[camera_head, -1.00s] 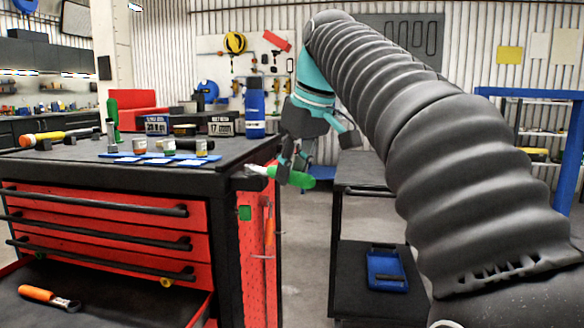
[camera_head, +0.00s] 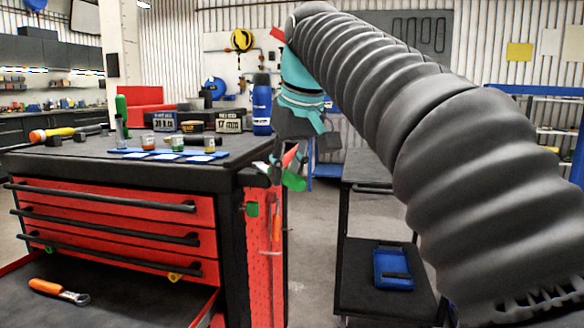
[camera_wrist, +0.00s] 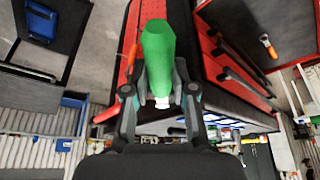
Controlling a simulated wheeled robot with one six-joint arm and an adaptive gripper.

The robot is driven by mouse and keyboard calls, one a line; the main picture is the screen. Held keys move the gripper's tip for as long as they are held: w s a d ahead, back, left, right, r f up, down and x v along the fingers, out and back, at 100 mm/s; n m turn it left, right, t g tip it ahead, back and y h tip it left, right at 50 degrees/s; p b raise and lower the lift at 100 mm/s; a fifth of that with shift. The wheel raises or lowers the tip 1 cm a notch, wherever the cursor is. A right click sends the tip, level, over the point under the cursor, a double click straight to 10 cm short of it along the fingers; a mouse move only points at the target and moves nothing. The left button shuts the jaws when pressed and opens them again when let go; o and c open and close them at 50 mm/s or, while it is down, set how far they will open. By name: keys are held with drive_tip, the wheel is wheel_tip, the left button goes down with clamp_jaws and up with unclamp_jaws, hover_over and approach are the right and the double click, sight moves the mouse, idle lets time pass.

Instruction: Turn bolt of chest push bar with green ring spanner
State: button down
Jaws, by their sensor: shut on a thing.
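My gripper (camera_head: 285,160) is shut on the green spanner's handle (camera_head: 294,181), just off the right corner of the red tool chest. In the wrist view, the green handle (camera_wrist: 158,50) stands up between the fingers of my gripper (camera_wrist: 160,92). The black push bar (camera_head: 252,178) is at the chest's upper right side, close left of the gripper. The spanner's ring end and the bolt cannot be made out, so I cannot tell whether they touch.
The red chest (camera_head: 110,215) has an open lower drawer with an orange-handled wrench (camera_head: 58,291). A dark cart (camera_head: 350,215) with a blue tray (camera_head: 392,268) stands to the right. Bottles and boxes stand on the chest top. Floor shows between chest and cart.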

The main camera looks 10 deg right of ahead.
drive_tip(key=a+m, duration=0.1)
drive_tip(key=a+m+h+p, duration=0.1)
drive_tip(key=shift+s+a, duration=0.3)
drive_tip(key=shift+s, duration=0.05)
idle(0.4)
drive_tip(key=a+m+h, duration=0.1)
drive_tip(key=a+m, duration=0.1)
drive_tip(key=shift+s+a+m, duration=0.1)
drive_tip(key=shift+a+m, duration=0.25)
drive_tip(key=shift+m, duration=0.05)
drive_tip(key=shift+w+a+m+h, duration=0.2)
drive_tip(key=shift+a+m+h, duration=0.2)
drive_tip(key=shift+a+m, duration=0.9)
